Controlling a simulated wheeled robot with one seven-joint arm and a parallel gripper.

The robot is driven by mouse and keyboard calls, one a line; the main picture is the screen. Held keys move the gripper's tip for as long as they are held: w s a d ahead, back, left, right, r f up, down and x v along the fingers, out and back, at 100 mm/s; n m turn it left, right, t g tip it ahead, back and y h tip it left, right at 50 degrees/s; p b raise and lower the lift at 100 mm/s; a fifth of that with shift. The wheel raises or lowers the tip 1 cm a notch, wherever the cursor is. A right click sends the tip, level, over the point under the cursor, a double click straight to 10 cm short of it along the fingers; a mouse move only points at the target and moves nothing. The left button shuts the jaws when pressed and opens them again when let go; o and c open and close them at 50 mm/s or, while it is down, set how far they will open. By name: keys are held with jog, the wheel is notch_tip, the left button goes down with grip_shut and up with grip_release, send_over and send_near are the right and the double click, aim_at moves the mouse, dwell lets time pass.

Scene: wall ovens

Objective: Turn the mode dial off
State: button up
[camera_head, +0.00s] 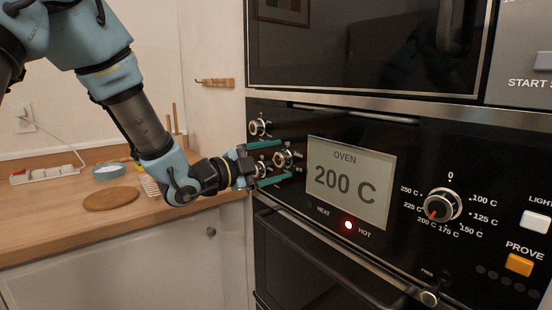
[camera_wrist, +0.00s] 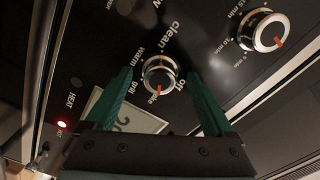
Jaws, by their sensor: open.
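The mode dial (camera_wrist: 158,74) is a round silver knob with a red pointer mark, ringed by the words clean, warm, grill, bake and what looks like off. In the wrist view its red mark points down, towards bake. The same dial shows in the head view (camera_head: 284,158) on the black oven panel, left of the display. My gripper (camera_head: 280,161) is open, with its two green fingers on either side of the dial. In the wrist view the fingers (camera_wrist: 158,78) stand left and right of it, with gaps visible. Whether they touch the panel, I cannot tell.
A timer knob (camera_wrist: 268,31) marked in minutes sits near; it appears upper left in the head view (camera_head: 260,128). The display (camera_head: 348,182) reads 200 C, with a red HOT light (camera_head: 348,225). A temperature knob (camera_head: 442,206) is further right. A wooden counter (camera_head: 60,225) is left.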

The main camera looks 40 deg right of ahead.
jog(key=c, duration=1.4)
